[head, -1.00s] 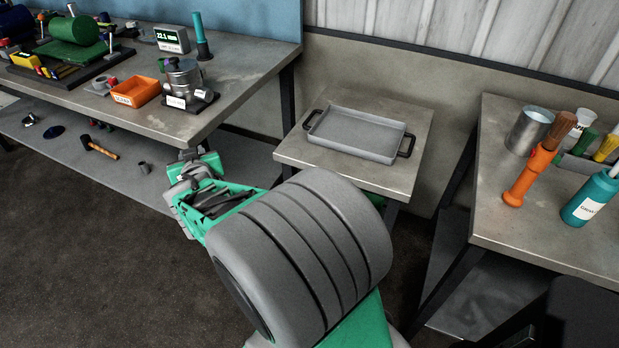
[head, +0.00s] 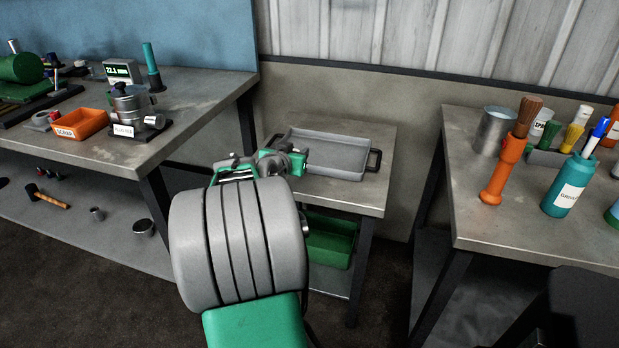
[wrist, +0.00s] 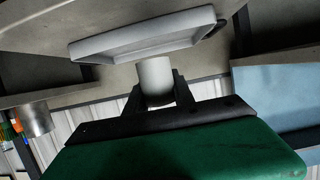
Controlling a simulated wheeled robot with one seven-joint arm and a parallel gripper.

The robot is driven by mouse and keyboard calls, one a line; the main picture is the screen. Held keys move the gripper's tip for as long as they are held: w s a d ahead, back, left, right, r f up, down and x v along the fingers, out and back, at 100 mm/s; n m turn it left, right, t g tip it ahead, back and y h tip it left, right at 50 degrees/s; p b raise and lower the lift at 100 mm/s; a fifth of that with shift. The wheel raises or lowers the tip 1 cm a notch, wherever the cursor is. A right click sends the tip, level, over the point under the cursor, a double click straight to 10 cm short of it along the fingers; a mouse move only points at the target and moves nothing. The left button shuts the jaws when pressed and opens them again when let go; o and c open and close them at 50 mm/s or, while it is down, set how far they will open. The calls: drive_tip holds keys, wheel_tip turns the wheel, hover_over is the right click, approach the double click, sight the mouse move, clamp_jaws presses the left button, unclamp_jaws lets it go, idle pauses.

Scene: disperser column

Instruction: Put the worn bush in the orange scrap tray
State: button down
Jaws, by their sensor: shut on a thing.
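The orange scrap tray (head: 93,121) sits on the left bench near its front edge, labelled SCRAP. In the head view my gripper (head: 287,160) is over the front left of the small table, well to the right of the scrap tray. In the wrist view my gripper (wrist: 162,95) is shut on a pale grey cylinder (wrist: 155,76), which looks like a bush. Whether it is worn I cannot tell. In the head view the held piece is hidden or too small to make out.
A grey handled tray (head: 345,158) lies on the small table, close to my gripper. A plug-gauge stand (head: 130,112) is right of the scrap tray. The right bench holds an orange brush (head: 506,160), a teal bottle (head: 570,188) and a metal can (head: 493,130). A green bin (head: 330,240) is below.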

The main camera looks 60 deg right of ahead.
drive_tip(key=s+d+f, duration=0.1)
drive_tip(key=f, duration=0.2)
drive_tip(key=s+d+f, duration=0.1)
drive_tip(key=f, duration=0.1)
drive_tip(key=shift+s+d+f+b, duration=0.15)
drive_tip(key=shift+s+d+b, duration=0.15)
drive_tip(key=shift+s+d, duration=0.05)
drive_tip(key=shift+f, duration=1.5)
drive_tip(key=shift+f+b, duration=0.2)
drive_tip(key=shift+b, duration=0.2)
drive_tip(key=c, duration=1.1)
unclamp_jaws()
